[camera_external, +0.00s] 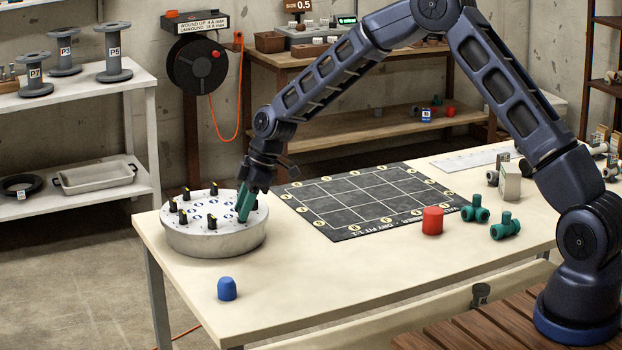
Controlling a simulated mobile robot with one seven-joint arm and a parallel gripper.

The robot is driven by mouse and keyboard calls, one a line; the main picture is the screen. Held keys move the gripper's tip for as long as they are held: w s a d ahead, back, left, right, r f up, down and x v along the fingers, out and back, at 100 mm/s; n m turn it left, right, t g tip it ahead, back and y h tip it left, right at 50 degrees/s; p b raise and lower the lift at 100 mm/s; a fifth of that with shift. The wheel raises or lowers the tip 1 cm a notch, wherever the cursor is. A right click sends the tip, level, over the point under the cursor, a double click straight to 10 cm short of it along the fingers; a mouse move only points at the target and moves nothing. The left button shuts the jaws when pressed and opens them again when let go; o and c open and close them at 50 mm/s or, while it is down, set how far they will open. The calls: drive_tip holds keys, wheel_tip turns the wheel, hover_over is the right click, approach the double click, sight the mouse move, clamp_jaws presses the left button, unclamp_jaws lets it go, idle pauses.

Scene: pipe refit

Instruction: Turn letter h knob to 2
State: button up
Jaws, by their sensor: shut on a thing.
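A round grey knob box (214,237) stands at the left end of the white table. Several black knobs with yellow marks (183,216) stand up around its white top, with small printed labels that are too small to read. My gripper (245,208) points down at the right side of the box top. It is shut on a knob there, which its green fingers mostly hide. I cannot tell the letter of that knob or the number it points to.
A black grid mat (370,200) lies right of the box. A blue cap (227,289), a red cylinder (432,220) and green pipe fittings (505,226) stand on the table. The front middle of the table is clear.

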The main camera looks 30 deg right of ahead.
drive_tip(key=m+t, duration=0.1)
drive_tip(key=m, duration=0.1)
drive_tip(key=m+t+h, duration=0.1)
drive_tip(key=m, duration=0.2)
drive_tip(key=shift+s+a, duration=0.15)
drive_tip(key=shift+s, duration=0.05)
drive_tip(key=m, duration=0.3)
drive_tip(key=m+t+h, duration=0.1)
drive_tip(key=m, duration=0.1)
drive_tip(key=shift+s+a+m+h, duration=0.1)
drive_tip(key=shift+a+m+h, duration=0.05)
drive_tip(key=shift+m+h, duration=0.2)
drive_tip(key=m+h, duration=0.1)
drive_tip(key=m, duration=0.1)
drive_tip(key=m+h, duration=0.1)
drive_tip(key=m, duration=0.2)
drive_tip(key=shift+a+t, duration=0.1)
drive_tip(key=shift+t, duration=0.3)
drive_tip(key=m+h, duration=0.1)
drive_tip(key=m, duration=0.2)
drive_tip(key=m+h, duration=0.1)
drive_tip(key=m, duration=0.2)
drive_tip(key=shift+g, duration=0.3)
drive_tip(key=shift+a, duration=0.1)
drive_tip(key=o, duration=1)
drive_tip(key=shift+c, duration=0.2)
drive_tip(key=v, duration=1)
drive_tip(key=shift+r, duration=0.35)
drive_tip(key=shift+a, duration=0.1)
